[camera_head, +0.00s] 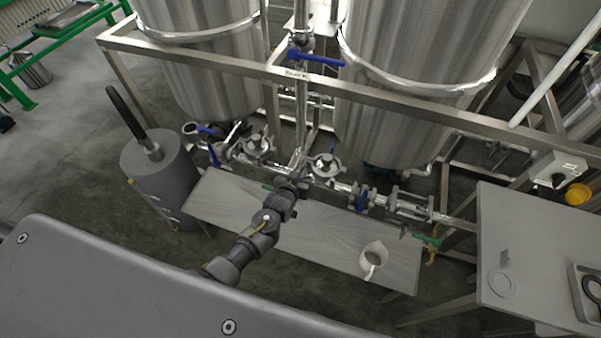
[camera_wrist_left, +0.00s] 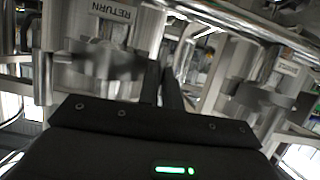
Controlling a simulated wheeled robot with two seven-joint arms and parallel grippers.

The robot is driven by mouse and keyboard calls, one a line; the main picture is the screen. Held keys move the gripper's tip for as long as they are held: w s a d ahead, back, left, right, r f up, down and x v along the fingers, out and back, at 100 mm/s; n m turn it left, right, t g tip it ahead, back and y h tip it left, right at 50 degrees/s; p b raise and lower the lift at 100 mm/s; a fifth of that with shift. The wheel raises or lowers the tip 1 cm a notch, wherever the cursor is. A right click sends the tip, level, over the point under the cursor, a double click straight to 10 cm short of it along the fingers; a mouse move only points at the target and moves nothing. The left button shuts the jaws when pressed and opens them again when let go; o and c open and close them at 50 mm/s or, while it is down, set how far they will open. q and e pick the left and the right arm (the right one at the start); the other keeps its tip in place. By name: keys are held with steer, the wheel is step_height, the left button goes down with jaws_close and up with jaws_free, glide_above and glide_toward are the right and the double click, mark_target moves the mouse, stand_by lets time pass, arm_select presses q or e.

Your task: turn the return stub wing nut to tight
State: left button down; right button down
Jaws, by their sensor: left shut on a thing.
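My left gripper (camera_head: 300,178) reaches in from the lower left to the pipe run below the two tanks. In the left wrist view its two dark fingers (camera_wrist_left: 161,72) are nearly together, with a thin gap, closed on part of the return stub wing nut (camera_wrist_left: 105,66). The wing nut is a blurred grey metal piece beside the fingers, below a label reading RETURN (camera_wrist_left: 113,11). In the head view the gripper hides the nut, and how tight it is cannot be told. My right gripper is in neither view.
Steel tanks (camera_head: 410,70) stand behind a frame rail (camera_head: 200,62). Blue-handled valves (camera_head: 361,201) line the pipe. A low bench (camera_head: 330,235) below holds a white jug (camera_head: 374,258). A grey cylindrical vessel (camera_head: 160,175) stands left; a table (camera_head: 545,235) stands right.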

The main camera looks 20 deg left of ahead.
arm_select(q)
steer(key=shift+r, duration=0.1)
stand_by(0.5)
steer(key=c, duration=1.6)
jaws_free()
steer(key=shift+b+v, duration=0.55)
steer(key=shift+v, duration=4.8)
steer(key=shift+d, duration=0.15)
